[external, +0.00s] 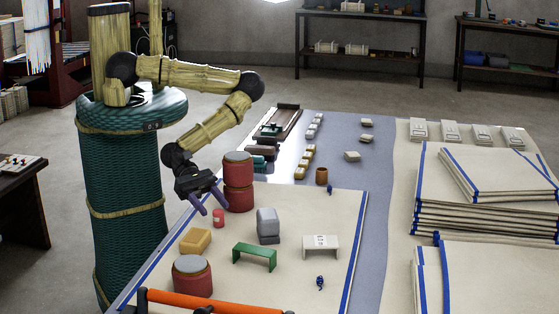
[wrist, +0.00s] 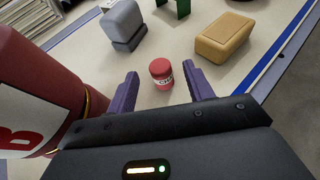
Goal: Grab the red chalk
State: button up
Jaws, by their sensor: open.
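A small red cylinder with a pale label (external: 218,218), the likely red chalk, stands upright on the cream cloth (external: 340,210). In the wrist view the red cylinder (wrist: 161,74) shows between and just beyond the tips of my purple fingers. My gripper (external: 214,206) is open and empty, tilted down above and close to the cylinder. I cannot tell any contact between the fingers and the cylinder.
A yellow block (external: 195,241), another red tin (external: 192,280), a grey block (external: 268,223) and a green bench (external: 254,253) are nearby.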

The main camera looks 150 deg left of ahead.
aim_at(218, 211)
jog(key=x, duration=0.3)
jog(key=shift+w+f, duration=0.15)
jog(key=shift+w, duration=0.2)
jog(key=shift+c, duration=0.4)
jog(key=c, duration=1)
